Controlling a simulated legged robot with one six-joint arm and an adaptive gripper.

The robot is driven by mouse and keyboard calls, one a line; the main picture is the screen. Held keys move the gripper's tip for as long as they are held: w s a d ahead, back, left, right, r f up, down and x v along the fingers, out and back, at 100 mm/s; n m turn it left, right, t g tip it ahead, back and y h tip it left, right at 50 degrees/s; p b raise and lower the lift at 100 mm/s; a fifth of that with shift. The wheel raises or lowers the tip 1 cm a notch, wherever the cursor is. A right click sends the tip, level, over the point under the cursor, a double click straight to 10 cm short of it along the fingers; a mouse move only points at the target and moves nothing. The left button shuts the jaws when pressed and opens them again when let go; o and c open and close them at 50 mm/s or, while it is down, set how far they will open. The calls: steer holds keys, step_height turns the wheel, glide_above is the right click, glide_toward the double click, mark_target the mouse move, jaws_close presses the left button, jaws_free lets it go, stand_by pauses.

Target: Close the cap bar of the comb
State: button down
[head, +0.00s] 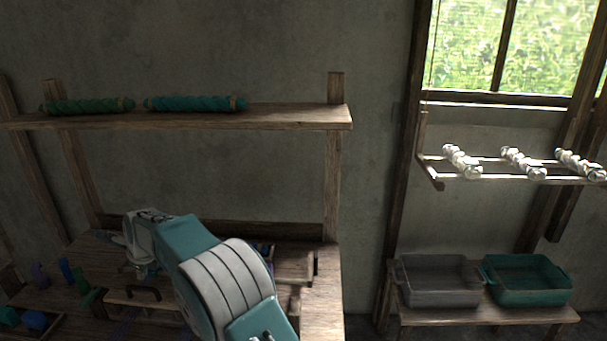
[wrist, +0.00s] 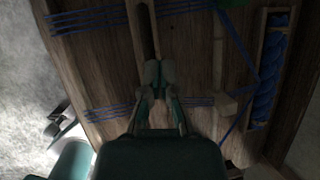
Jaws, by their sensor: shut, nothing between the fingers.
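My gripper (wrist: 158,72) is shut and empty in the wrist view, its fingertips together over the wooden loom. A narrow wooden bar (wrist: 147,30) runs from the top edge down to the fingertips; I cannot tell whether it is the comb's cap bar or whether the fingers touch it. In the head view, a pale wooden piece with a dark arched handle (head: 144,293) lies on the loom table below my wrist. My arm hides part of the table there, and the comb cannot be clearly made out.
Blue threads (wrist: 90,18) stretch across the loom, and a blue yarn roll (wrist: 268,75) sits in a slot at right. Grey (head: 438,285) and teal (head: 528,285) bins stand on a right-hand bench.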

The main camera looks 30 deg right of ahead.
mark_target(140, 290)
steer(key=f, duration=0.1)
steer(key=a+f, duration=0.2)
steer(key=f, duration=0.1)
steer(key=shift+w+a, duration=0.1)
steer(key=shift+a, duration=0.15)
steer(key=shift+d+f, duration=0.35)
steer(key=shift+f, duration=0.1)
steer(key=a+v, duration=0.1)
steer(key=v, duration=1.2)
steer(key=s+d+r+n, duration=0.6)
steer(key=s+d+r, duration=0.2)
steer(key=s+d+r+n+t+h, duration=0.1)
steer(key=s+d+r+n, duration=0.2)
steer(key=s+d+n, duration=0.55)
steer(key=s+d+f+n, duration=0.1)
steer(key=s+d+n, duration=0.1)
steer(key=s, duration=0.5)
steer(key=s+d+f+n+h, duration=0.1)
steer(key=s+n, duration=0.3)
steer(key=s, duration=0.4)
steer(key=s+d+f+n, duration=0.3)
steer(key=s+n, duration=0.1)
steer(key=s, duration=0.3)
steer(key=shift+s+h, duration=0.3)
steer(key=shift+h, duration=0.1)
steer(key=shift+f, duration=0.1)
